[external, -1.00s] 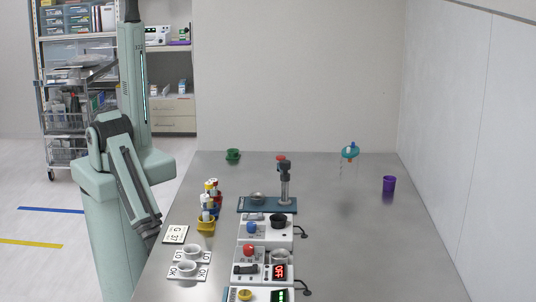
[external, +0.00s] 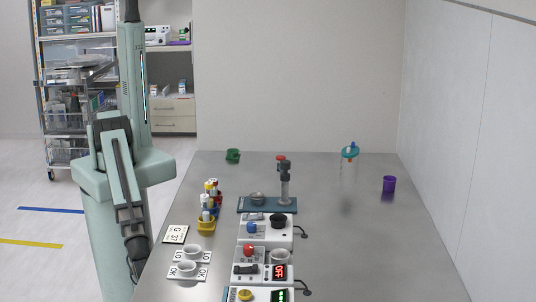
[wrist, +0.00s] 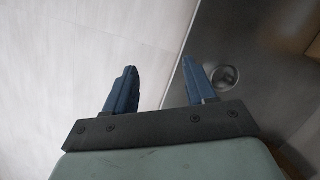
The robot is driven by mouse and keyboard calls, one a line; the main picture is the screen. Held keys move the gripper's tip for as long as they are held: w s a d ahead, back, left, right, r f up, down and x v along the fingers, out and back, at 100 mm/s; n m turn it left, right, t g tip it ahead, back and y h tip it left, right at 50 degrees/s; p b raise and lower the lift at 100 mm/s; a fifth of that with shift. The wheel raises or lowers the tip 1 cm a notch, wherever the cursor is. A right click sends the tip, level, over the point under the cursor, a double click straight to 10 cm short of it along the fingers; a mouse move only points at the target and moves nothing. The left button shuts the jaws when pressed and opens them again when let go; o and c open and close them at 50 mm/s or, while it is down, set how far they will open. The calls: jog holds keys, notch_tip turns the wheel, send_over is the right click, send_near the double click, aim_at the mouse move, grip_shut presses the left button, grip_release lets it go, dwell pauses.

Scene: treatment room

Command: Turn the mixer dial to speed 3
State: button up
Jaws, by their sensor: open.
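Several small machines stand in a column on the table. One white unit has a blue knob (external: 252,228) and a black cup (external: 278,221). A second has a red knob (external: 249,249) beside a red display (external: 280,271) reading OFF. A third at the bottom edge has a yellow knob (external: 245,294) and a green display (external: 278,296). I cannot tell which knob is the mixer dial, nor read any speed marks. My gripper (wrist: 158,72) is open and empty, with two blue fingers apart. In the external view it hangs low by the table's left edge, away from the knobs.
Tubes in a yellow holder (external: 206,223), white labelled plates (external: 176,234) and a green cup (external: 233,155) stand on the left. A purple cup (external: 389,184) and a teal-topped item (external: 350,152) are at the right.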

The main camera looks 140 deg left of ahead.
jog(key=w+d+r+m+t, duration=0.1)
jog(key=w+d+r+t, duration=0.2)
jog(key=w+d+r, duration=0.8)
jog(key=w+d+r+t, duration=0.3)
jog(key=w+d+r, duration=0.4)
jog(key=d+r, duration=0.7)
jog(key=w+a+r+n, duration=0.2)
jog(key=a+r, duration=0.3)
jog(key=w+a+r+n, duration=0.2)
jog(key=w+a+r, duration=0.1)
jog(key=a, duration=0.3)
jog(key=w+a+r+n+y, duration=0.1)
jog(key=w+a+r+n, duration=0.2)
jog(key=a+r, duration=0.3)
jog(key=shift+r, duration=0.3)
jog(key=a+r+n+g, duration=0.1)
jog(key=a+r+n, duration=0.4)
jog(key=a, duration=0.7)
jog(key=n+g+y, duration=0.1)
jog(key=n, duration=0.5)
send_near(251, 223)
jog(key=x, duration=0.8)
jog(key=shift+f, duration=0.3)
